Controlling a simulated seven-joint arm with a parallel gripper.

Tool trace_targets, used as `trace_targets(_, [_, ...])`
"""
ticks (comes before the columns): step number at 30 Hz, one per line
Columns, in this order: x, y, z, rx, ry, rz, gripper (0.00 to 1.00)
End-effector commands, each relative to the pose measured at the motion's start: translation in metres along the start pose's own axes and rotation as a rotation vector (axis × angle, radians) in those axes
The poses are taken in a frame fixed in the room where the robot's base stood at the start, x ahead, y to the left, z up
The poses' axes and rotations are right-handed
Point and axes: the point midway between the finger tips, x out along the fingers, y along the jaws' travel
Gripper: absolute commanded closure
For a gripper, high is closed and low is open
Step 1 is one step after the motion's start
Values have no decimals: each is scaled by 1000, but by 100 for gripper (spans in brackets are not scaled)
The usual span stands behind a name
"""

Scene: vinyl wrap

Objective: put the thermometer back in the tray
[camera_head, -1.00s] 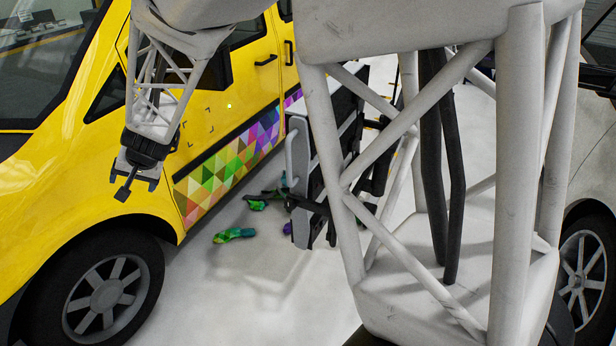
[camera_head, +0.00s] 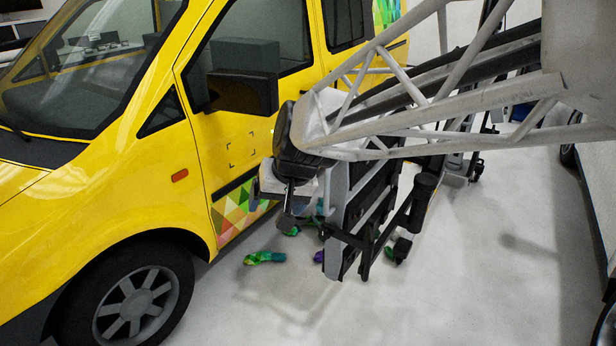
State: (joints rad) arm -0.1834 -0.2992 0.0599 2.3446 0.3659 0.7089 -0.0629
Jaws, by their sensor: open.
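My gripper (camera_head: 284,212) hangs from the dark wrist at the end of my white lattice arm. It is in front of the yellow van's lower door, by the left side of a grey and black trolley (camera_head: 372,205). The fingers are small and dark here, open, and I see nothing held between them. I cannot make out the thermometer in this view. I cannot make out the tray either; my arm covers the upper part of the trolley.
The yellow van (camera_head: 110,190) fills the left side, with a triangle-patterned wrap (camera_head: 236,212) low on its door. Crumpled green scraps (camera_head: 265,258) lie on the floor near the trolley. The pale floor (camera_head: 480,270) to the right is open. Another vehicle stands at the right edge.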

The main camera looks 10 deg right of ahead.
Motion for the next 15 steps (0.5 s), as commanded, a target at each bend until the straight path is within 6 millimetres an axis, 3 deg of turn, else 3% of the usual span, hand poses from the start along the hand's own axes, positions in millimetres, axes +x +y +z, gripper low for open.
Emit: trace_targets(15, [-63,87,113,-17,-43,199,18])
